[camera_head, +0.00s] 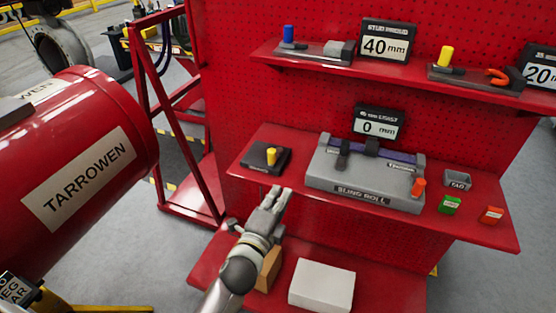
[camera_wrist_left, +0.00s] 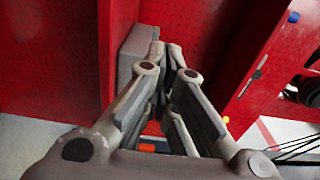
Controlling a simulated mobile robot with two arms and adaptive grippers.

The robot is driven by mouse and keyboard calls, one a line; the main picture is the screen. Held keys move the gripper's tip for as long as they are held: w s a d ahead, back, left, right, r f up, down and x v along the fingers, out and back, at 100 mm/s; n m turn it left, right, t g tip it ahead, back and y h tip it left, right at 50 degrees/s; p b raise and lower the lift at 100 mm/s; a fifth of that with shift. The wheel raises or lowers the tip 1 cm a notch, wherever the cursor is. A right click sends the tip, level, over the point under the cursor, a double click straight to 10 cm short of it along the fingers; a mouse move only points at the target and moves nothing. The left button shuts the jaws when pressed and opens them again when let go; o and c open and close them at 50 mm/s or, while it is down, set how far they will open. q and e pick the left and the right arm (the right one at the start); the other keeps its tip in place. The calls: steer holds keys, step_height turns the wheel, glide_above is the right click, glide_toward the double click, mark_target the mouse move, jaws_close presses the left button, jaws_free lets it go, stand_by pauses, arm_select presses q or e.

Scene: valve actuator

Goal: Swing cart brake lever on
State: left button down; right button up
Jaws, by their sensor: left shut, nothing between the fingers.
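The cart (camera_head: 300,215) is a red pegboard rack with several shelves. No part of it can be made out for certain as the brake lever. A dark block with an upright yellow knob (camera_head: 271,156) sits at the left end of the middle shelf. My left gripper (camera_head: 281,193) is just in front of that shelf's front edge, below and slightly right of the yellow knob, and looks apart from it. In the left wrist view, its fingers (camera_wrist_left: 174,52) are together and hold nothing, with a grey block (camera_wrist_left: 134,45) behind them. My right gripper is not in view.
A white box (camera_head: 322,286) lies on the lower shelf.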

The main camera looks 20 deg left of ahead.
arm_select(q)
steer(key=w, duration=0.3)
steer(key=w+p, duration=0.1)
steer(key=w, duration=0.3)
steer(key=w+p, duration=0.1)
steer(key=w, duration=0.2)
steer(key=shift+w+d, duration=0.15)
steer(key=shift+d, duration=0.15)
steer(key=a, duration=0.1)
steer(key=a+p, duration=0.1)
steer(key=a, duration=0.1)
steer(key=shift+w+a, duration=0.2)
steer(key=shift+w, duration=0.15)
steer(key=shift+a, duration=0.25)
steer(key=shift+w, duration=0.1)
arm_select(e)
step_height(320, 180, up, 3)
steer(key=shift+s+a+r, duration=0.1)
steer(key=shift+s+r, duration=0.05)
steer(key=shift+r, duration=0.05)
arm_select(q)
steer(key=shift+a+m+h+p, duration=0.25)
steer(key=shift+m+h+p, duration=0.05)
steer(key=shift+h+p, duration=0.15)
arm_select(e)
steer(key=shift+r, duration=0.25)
